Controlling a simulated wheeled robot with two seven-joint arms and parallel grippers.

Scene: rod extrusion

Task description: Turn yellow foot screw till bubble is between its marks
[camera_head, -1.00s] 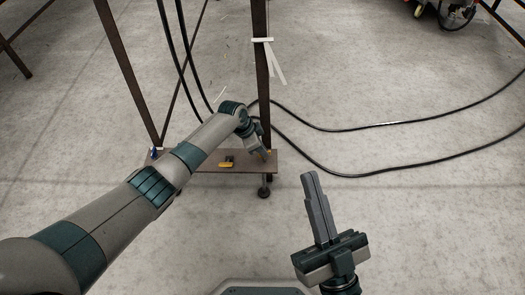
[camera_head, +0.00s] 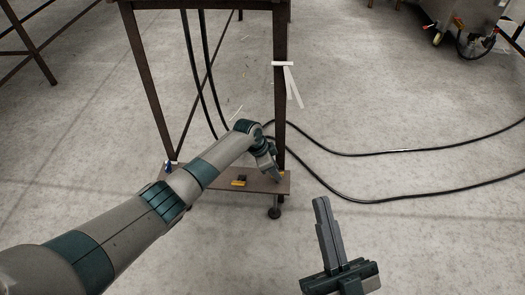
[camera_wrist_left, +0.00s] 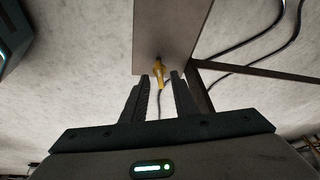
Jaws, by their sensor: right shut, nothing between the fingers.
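The yellow foot screw (camera_wrist_left: 158,69) shows in the left wrist view at the end of a flat plate, its tip between my open fingertips. I cannot tell whether they touch it. In the head view a little of its yellow (camera_head: 282,173) shows beside my left gripper (camera_head: 275,175), at the plate's right end. In the left wrist view the left gripper (camera_wrist_left: 160,82) has a clear gap between its fingers. A small yellow level (camera_head: 239,183) lies on the plate; its bubble and marks are too small to read. My right gripper (camera_head: 321,201) is shut and empty, over the floor.
The plate (camera_head: 212,182) sits low between the legs of a dark metal frame (camera_head: 280,90). A blue piece (camera_head: 171,166) is at its left end. A round foot (camera_head: 274,212) stands below its right end. Black cables (camera_head: 400,151) cross the floor. Open floor lies to the right.

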